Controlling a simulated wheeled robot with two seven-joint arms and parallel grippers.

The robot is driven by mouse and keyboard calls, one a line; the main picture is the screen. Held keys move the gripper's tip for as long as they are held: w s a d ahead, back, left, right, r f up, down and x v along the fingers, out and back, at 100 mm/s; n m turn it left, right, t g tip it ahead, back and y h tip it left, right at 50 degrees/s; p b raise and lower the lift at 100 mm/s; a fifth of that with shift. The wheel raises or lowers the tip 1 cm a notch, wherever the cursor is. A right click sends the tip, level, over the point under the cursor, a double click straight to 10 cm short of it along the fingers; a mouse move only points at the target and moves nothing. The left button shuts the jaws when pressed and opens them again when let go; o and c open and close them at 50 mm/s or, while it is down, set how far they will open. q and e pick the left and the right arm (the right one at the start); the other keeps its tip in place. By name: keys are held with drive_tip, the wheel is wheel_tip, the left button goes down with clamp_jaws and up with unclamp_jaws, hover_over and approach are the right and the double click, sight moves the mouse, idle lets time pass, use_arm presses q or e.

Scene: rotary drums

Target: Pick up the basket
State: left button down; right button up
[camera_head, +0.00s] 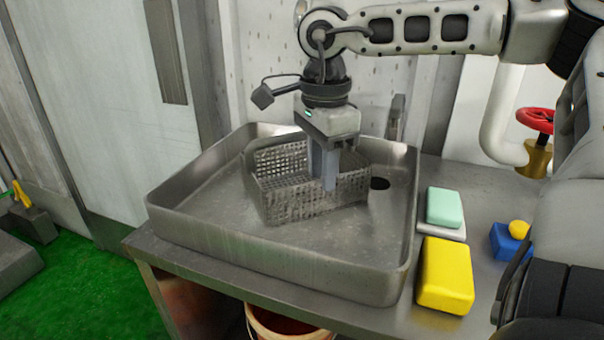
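A grey perforated metal basket (290,203) sits in the wide metal sink (215,228), towards its back right. My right gripper (323,172) points straight down over the basket. Its two fingers reach down at the basket's right part, by the mesh walls. The fingers overlap in this view, so I cannot tell whether they are apart or closed on a wall. The fingertips and part of the basket's inside are hidden. My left gripper is not in view.
On the counter right of the sink lie a yellow block (446,275), a mint-green block (444,207) and a blue item (506,242) with a yellow knob. A red valve wheel (537,119) stands behind. A bucket (285,325) is below the counter. The sink's front left is clear.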

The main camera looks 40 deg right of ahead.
sight(321, 213)
drive_tip(key=shift+w+d+f, duration=0.1)
drive_tip(key=shift+d+f, duration=0.05)
drive_tip(key=shift+f, duration=1.35)
drive_tip(key=shift+d+f, duration=0.1)
drive_tip(key=shift+f, duration=1.35)
clamp_jaws()
